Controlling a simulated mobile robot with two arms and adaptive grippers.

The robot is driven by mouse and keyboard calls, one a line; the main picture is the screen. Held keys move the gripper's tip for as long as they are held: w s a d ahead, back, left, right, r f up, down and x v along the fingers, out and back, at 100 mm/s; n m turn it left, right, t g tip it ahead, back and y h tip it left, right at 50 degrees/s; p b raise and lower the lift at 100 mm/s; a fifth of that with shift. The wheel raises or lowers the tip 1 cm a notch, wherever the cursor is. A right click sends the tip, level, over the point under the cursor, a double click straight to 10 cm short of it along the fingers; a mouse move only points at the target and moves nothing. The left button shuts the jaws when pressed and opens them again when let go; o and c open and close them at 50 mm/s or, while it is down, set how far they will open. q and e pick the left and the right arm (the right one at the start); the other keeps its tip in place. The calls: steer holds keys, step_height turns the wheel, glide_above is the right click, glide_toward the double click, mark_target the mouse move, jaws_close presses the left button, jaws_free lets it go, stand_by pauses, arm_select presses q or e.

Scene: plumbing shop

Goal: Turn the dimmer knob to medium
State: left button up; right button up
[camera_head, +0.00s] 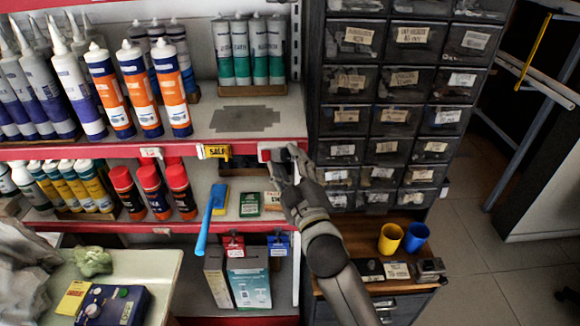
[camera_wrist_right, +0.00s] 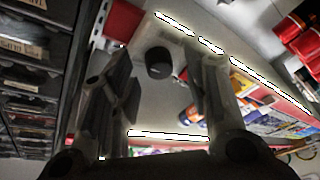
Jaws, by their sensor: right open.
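The dimmer is a pale plate on the red shelf edge, and its top left part (camera_head: 268,147) shows in the head view beside my right gripper (camera_head: 287,163). In the right wrist view its round black knob (camera_wrist_right: 158,62) stands out from the pale plate (camera_wrist_right: 150,88). My right gripper also shows there (camera_wrist_right: 160,82), open, with one finger to each side of the knob in the picture. Gaps show between the knob and both fingers. I cannot tell how deep the fingers reach. In the head view the gripper hides the knob. My left gripper is not in view.
A dark cabinet of small labelled drawers (camera_head: 405,85) stands close right of my right gripper. Tubes (camera_head: 162,88) and cans (camera_head: 178,185) fill the shelves to the left. A blue-handled brush (camera_head: 207,222) sticks out below. Yellow (camera_head: 390,239) and blue (camera_head: 416,237) cups stand at the lower right.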

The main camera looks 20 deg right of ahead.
steer(key=s+f, duration=0.2)
steer(key=s, duration=1)
steer(key=shift+w, duration=0.1)
steer(key=a+f+m+g+y, duration=0.1)
steer(key=a+f+g, duration=0.15)
steer(key=f, duration=1.05)
steer(key=a+f+g, duration=0.1)
steer(key=f+g, duration=0.2)
steer(key=f, duration=1)
steer(key=s+f+m+g, duration=0.15)
steer(key=s+f, duration=0.25)
steer(key=f, duration=0.5)
steer(key=s+f+g, duration=0.3)
steer(key=s+f, duration=0.1)
steer(key=f, duration=0.5)
steer(key=s+d+f+m+g, duration=0.1)
steer(key=s+d+f+g, duration=0.2)
steer(key=s+f, duration=0.4)
steer(key=s+d+f+m+g, duration=0.1)
steer(key=s+d+f+g, duration=0.2)
steer(key=s, duration=1)
steer(key=s+d+f+m+g+h, duration=0.1)
steer(key=s+d+f+m+g, duration=0.1)
steer(key=s+f, duration=0.8)
steer(key=shift+s+d+f+g, duration=0.3)
steer(key=shift+d+g, duration=0.1)
steer(key=shift+d, duration=0.35)
